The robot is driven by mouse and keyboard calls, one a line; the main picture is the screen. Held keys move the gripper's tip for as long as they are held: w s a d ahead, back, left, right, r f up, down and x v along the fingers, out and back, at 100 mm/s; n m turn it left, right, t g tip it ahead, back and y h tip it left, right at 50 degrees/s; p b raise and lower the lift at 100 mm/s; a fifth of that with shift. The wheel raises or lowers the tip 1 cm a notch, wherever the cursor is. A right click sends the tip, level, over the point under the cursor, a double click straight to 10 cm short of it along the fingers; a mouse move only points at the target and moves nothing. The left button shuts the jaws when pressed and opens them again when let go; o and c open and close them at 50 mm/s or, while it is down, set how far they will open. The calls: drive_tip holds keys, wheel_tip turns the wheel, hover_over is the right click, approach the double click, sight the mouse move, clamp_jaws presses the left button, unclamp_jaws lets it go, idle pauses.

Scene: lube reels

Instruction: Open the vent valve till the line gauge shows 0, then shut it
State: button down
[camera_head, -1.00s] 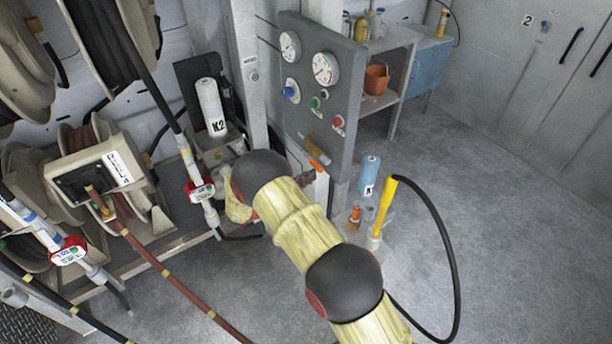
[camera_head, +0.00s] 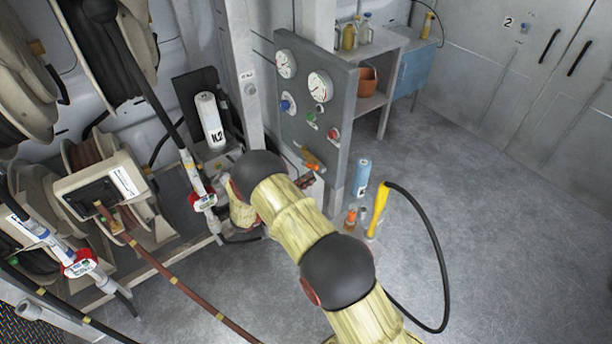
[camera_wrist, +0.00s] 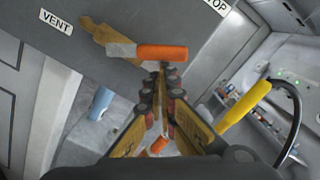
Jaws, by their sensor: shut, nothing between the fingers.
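The vent valve (camera_wrist: 100,36) is a brass body under the VENT label, with a lever ending in an orange grip (camera_wrist: 162,52). In the head view the valve (camera_head: 311,158) sits low on the grey panel. In the wrist view the lever lies nearly level across the picture. My gripper (camera_wrist: 164,70) is shut and empty, its fingertips just below the orange grip; I cannot tell whether they touch it. In the head view my arm hides most of the gripper. Two white dial gauges, a smaller one (camera_head: 286,63) and a larger one (camera_head: 320,86), are on the panel; their needles are too small to read.
Blue (camera_head: 287,104), green (camera_head: 311,117) and red (camera_head: 333,134) knobs sit on the panel (camera_head: 345,115). Below it stand a blue canister (camera_head: 362,172) and a yellow-handled tool (camera_head: 379,209) with a black hose. Hose reels crowd the left. The floor at right is clear.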

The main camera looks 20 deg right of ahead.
sight(311, 167)
drive_tip(key=r+n+p, duration=0.2)
drive_tip(key=n, duration=0.1)
drive_tip(key=w+r+n+p, duration=0.1)
drive_tip(key=n+p, duration=0.1)
drive_tip(key=p, duration=0.1)
drive_tip(key=shift+a+r+n, duration=0.1)
drive_tip(key=shift+r+n, duration=0.25)
drive_tip(key=shift+n, duration=0.05)
drive_tip(key=w+r+n+p, duration=0.1)
drive_tip(key=n, duration=0.1)
drive_tip(key=w+r+n+p, duration=0.1)
drive_tip(key=n, duration=0.1)
drive_tip(key=shift+a, duration=0.3)
drive_tip(key=shift+w, duration=0.1)
